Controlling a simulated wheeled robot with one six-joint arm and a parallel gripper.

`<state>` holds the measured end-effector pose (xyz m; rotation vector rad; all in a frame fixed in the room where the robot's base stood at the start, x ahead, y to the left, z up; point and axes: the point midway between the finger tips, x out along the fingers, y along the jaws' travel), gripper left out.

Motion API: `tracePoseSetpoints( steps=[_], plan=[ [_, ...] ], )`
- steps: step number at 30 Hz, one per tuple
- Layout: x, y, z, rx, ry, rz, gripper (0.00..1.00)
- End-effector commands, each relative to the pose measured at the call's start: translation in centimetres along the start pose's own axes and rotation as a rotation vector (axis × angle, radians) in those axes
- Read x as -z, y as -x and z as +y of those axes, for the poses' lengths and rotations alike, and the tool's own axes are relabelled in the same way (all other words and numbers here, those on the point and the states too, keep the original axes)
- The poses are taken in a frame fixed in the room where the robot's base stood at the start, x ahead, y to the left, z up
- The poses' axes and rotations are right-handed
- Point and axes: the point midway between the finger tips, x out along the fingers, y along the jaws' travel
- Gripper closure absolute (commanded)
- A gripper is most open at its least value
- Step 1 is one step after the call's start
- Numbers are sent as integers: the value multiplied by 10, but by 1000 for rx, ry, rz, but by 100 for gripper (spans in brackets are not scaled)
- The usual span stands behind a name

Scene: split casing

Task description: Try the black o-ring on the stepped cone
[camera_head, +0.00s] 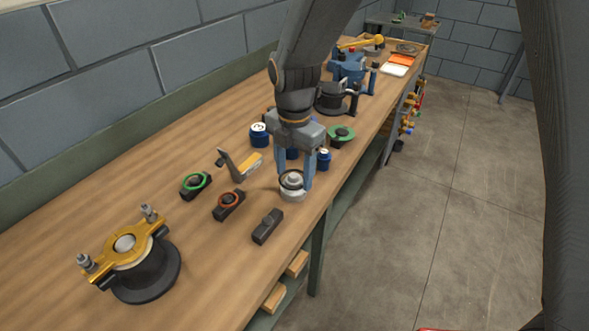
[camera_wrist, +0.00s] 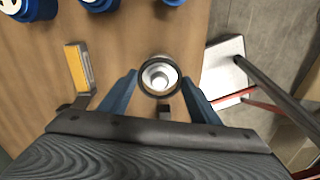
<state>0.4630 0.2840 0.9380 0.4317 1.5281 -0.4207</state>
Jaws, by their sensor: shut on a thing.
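The stepped cone (camera_head: 293,194) is a pale grey, tiered piece standing on the bench near its front edge; in the wrist view its steps (camera_wrist: 160,77) show from above. The black o-ring (camera_wrist: 160,94) is a dark ring that encircles the cone's upper part in the wrist view. My gripper (camera_head: 294,184) points down over the cone, its blue fingers on both sides of the ring and shut on it. Whether the ring rests on a step or is held just above it, I cannot tell.
A bare dark holder (camera_head: 268,226) lies in front. Holders with a red ring (camera_head: 229,203) and a green ring (camera_head: 196,184) lie to the left, near a yellow-handled tool (camera_head: 245,165). Blue cans (camera_head: 259,134) stand behind my gripper. A casing with a yellow clamp (camera_head: 130,252) stands front left.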

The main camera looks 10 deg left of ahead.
Motion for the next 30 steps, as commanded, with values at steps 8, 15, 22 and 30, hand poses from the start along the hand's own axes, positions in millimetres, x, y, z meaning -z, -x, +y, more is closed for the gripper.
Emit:
tracePoseSetpoints(
  steps=[8,15,22,30],
  plan=[
    [0,-7,0,0,0,0,64],
    [0,-12,0,-1,0,0,64],
    [0,-17,0,-1,0,0,64],
    [0,-23,0,0,0,0,64]
  ],
)
